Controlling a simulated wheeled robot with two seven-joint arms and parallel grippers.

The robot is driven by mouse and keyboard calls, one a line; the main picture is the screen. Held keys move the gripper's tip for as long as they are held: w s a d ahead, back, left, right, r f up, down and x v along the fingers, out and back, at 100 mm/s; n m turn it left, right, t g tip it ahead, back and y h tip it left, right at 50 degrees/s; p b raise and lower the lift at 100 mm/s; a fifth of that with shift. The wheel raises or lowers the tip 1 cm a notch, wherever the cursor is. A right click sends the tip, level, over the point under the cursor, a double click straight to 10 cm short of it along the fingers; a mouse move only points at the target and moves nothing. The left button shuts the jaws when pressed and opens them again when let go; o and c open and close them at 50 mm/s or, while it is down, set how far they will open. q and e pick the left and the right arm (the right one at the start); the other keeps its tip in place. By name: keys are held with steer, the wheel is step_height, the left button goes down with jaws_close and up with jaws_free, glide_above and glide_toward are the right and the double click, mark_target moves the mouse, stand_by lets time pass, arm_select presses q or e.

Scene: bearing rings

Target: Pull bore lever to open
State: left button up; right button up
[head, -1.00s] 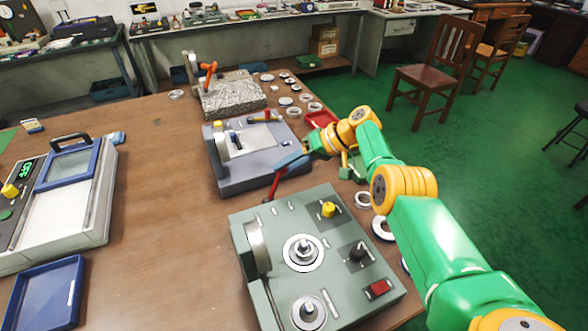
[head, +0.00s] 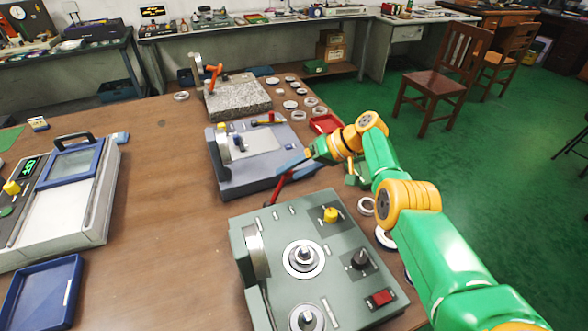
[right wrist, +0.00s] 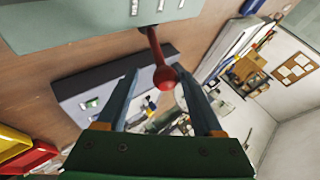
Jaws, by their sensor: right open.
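A red lever (head: 279,186) with a round knob stands at the far edge of the grey-green machine (head: 285,220). In the right wrist view the red lever's knob (right wrist: 164,78) hangs between the two blue fingertips. My right gripper (head: 290,167) is open around the knob; I cannot tell if a finger touches it. The gripper also shows in the right wrist view (right wrist: 160,72). The fingers partly hide the knob in the head view. My left gripper is not in view.
A blue-grey machine (head: 232,180) stands just behind the lever, with a granite block (head: 238,97) beyond. Several metal rings (head: 366,206) lie along the table's right edge, near a red tray (head: 325,123). A device with a blue-framed lid (head: 75,165) is at left. Bare table lies between.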

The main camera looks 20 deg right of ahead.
steer(key=v, duration=0.7)
steer(key=shift+d, duration=0.1)
